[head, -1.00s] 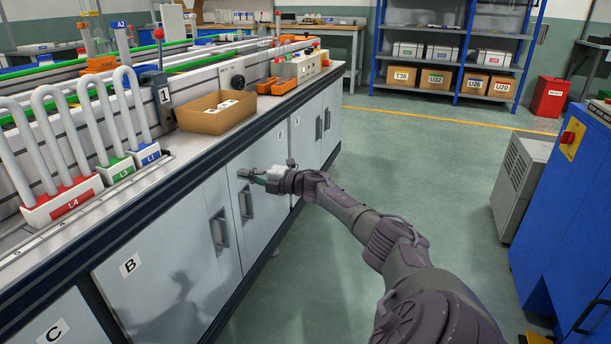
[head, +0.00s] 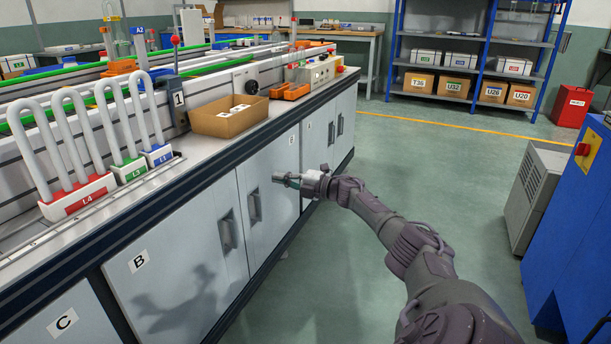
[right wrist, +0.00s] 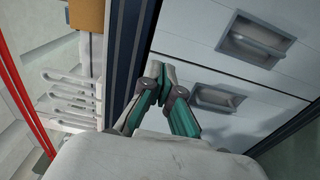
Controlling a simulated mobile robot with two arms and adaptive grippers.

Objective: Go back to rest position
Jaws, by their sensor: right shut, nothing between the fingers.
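My right gripper (head: 284,178) extends in front of the grey cabinet doors, below the bench top. Its arm comes in from the lower right of the head view. In the right wrist view its teal fingers (right wrist: 163,88) meet at the tips, shut with nothing between them. Recessed door handles (right wrist: 257,40) show beyond the fingers. In the head view a gap between the gripper and the doors is hard to judge. My left gripper is not in view.
The bench (head: 200,180) runs along the left, holding a cardboard box (head: 229,118) and white looped tubes in labelled bases L4 (head: 78,196), L3 (head: 129,169) and L1 (head: 158,155). A blue cabinet (head: 570,225) and grey unit (head: 535,195) stand at right. Green floor (head: 440,170) between is clear.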

